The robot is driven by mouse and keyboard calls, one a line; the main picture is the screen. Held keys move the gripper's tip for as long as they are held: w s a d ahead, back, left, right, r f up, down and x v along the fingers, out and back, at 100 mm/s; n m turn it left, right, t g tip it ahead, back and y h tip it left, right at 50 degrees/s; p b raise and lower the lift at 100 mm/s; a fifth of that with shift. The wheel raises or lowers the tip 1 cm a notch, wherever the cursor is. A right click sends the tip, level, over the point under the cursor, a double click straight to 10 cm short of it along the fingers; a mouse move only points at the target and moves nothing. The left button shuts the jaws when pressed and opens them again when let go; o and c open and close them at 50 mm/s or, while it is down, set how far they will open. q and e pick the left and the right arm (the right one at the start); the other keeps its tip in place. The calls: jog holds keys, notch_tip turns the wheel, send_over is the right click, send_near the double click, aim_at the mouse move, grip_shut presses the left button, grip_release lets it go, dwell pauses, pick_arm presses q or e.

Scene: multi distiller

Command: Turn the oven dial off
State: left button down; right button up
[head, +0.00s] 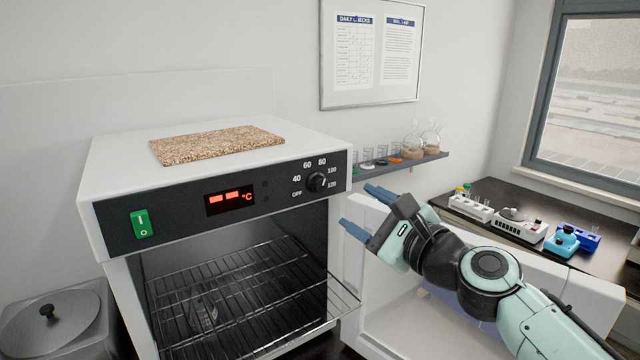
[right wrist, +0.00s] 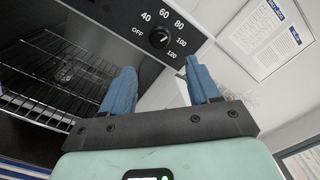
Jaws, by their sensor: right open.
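The oven (head: 215,205) stands at the left in the head view, with a black front panel and a white body. Its black dial (head: 317,182) is at the right end of the panel, ringed by OFF, 40, 60, 80, 100 and 120. In the right wrist view the dial (right wrist: 159,38) has its white mark toward the 100 side. My right gripper (head: 366,210) is open and empty, to the right of the dial and apart from it. Its two blue fingers also show in the right wrist view (right wrist: 160,88), below the dial. My left gripper is not in view.
The oven door (head: 480,290) stands open at the right, below my right arm. Wire racks (head: 240,285) hold a glass item inside. A green switch (head: 141,223) and red display (head: 229,201) are on the panel. A shelf (head: 410,165) with glassware is behind my gripper.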

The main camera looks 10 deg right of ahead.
aim_at(322, 186)
jog(key=p+x, duration=0.3)
jog(key=x, duration=0.7)
jog(key=shift+w, duration=0.2)
jog(key=shift+w+a, duration=0.25)
jog(key=shift+w, duration=0.4)
jog(key=shift+s+f, duration=0.1)
jog(key=shift+c, duration=0.6)
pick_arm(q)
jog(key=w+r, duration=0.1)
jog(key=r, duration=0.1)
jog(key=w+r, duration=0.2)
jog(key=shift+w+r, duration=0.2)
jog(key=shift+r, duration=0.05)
pick_arm(e)
jog(key=c, duration=0.9)
